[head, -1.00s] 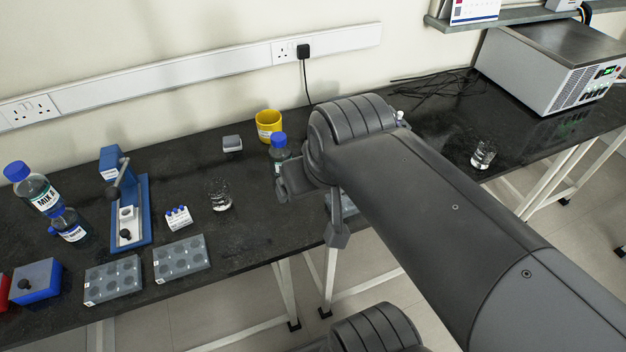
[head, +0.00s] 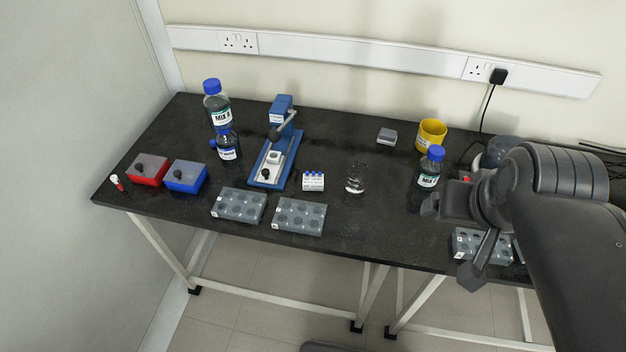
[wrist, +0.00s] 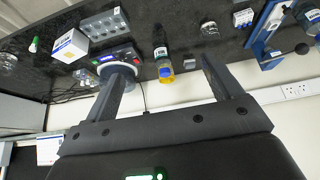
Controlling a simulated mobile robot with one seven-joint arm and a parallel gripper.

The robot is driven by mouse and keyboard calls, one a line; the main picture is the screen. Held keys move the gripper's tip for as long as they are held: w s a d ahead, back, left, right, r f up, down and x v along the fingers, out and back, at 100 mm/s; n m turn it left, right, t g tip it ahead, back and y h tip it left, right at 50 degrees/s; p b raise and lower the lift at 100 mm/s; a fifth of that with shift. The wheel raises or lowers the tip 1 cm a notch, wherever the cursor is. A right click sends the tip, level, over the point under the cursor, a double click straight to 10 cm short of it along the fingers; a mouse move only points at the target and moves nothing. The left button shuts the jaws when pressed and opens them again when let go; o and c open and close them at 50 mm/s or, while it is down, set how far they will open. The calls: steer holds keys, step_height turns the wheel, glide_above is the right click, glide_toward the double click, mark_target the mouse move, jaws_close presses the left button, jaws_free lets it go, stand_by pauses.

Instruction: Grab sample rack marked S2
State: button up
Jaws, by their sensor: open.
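Three grey sample racks with round wells show in the head view. Two lie side by side at the bench's front, a left rack (head: 239,205) and a middle rack (head: 299,216). A third rack (head: 468,244) lies further right, partly hidden by my arm. Their small white labels are too small to read, so I cannot tell which is S2. My gripper (head: 455,238) is open and empty, over the bench near the third rack. In the wrist view my gripper (wrist: 162,76) has its fingers wide apart, and one grey rack (wrist: 105,24) shows at upper left.
A blue-capped bottle (head: 430,168) and yellow mug (head: 431,135) stand near my gripper.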

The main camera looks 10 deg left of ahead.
steer(key=shift+c, duration=0.4)
stand_by(0.3)
steer(key=n+g, duration=0.2)
steer(key=g, duration=0.4)
glide_above(313, 179)
steer(key=f, duration=2.3)
steer(key=shift+w+a+f, duration=0.2)
steer(key=shift+a+f, duration=0.05)
steer(key=shift+a, duration=0.05)
steer(key=f, duration=0.5)
steer(key=shift+s+d+f, duration=0.1)
steer(key=shift+d+f, duration=0.2)
